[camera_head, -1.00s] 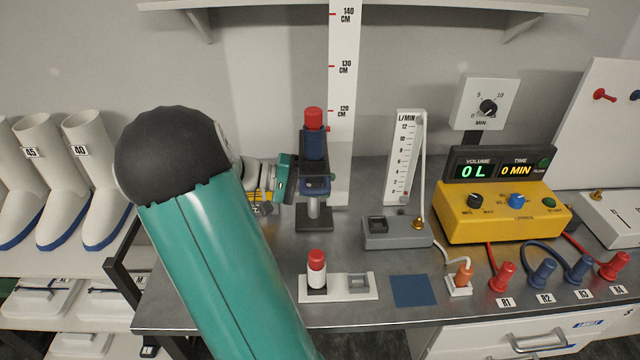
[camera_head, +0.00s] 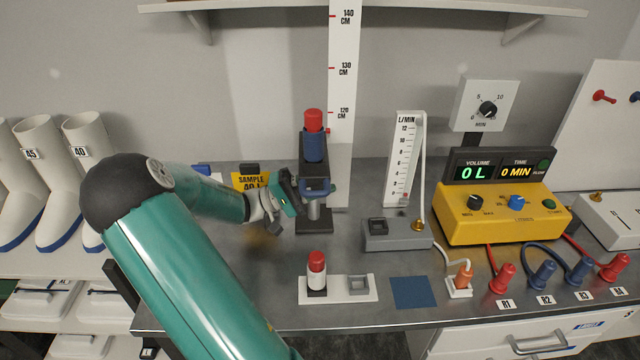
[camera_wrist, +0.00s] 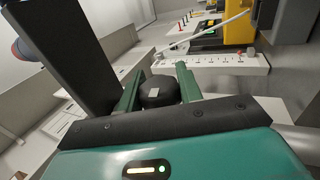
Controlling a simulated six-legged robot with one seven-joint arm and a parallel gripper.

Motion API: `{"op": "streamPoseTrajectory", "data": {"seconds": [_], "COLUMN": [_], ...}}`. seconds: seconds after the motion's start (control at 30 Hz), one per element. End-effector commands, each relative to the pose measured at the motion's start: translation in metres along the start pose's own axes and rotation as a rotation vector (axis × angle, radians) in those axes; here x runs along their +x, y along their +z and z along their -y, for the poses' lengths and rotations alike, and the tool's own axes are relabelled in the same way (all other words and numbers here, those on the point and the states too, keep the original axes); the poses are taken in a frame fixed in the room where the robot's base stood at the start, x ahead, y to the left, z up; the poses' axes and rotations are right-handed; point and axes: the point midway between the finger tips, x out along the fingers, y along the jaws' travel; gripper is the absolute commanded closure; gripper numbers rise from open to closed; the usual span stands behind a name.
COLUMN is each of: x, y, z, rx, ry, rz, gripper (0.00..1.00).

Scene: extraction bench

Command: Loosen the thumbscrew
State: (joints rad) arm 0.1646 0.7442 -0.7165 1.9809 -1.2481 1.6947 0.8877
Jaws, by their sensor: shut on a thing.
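The thumbscrew is a black round knob (camera_wrist: 158,92) with a pale mark, seen between two green fingers in the wrist view. My gripper (camera_wrist: 160,85) is shut on it. In the head view my gripper (camera_head: 292,195) reaches the lower part of the dark stand (camera_head: 313,226) from the left, and the knob cannot be made out there. The stand holds an upright blue cartridge (camera_head: 314,146) with a red cap. The stand's dark column (camera_wrist: 75,50) rises close beside the fingers in the wrist view.
A white holder (camera_head: 365,290) with a red-capped vial (camera_head: 316,270) stands in front. A grey flowmeter (camera_head: 395,232) and a yellow control box (camera_head: 500,215) stand to the right. A yellow sample sign (camera_head: 250,180) is behind my arm. White boots (camera_head: 85,160) stand at left.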

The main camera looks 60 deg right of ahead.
Motion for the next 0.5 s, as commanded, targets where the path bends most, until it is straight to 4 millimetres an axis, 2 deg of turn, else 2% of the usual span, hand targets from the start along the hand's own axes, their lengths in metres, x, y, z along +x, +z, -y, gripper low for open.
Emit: {"op": "streamPoseTrajectory", "data": {"seconds": [0.2,0.5], "x": [-0.001,-0.0006], "y": [-0.0005,-0.0004], "z": [-0.0019,-0.0036], "rx": [0.0,0.002], "ry": [0.132,0.21], "rz": [-0.002,-0.001], "gripper": [0.87,0.87]}}
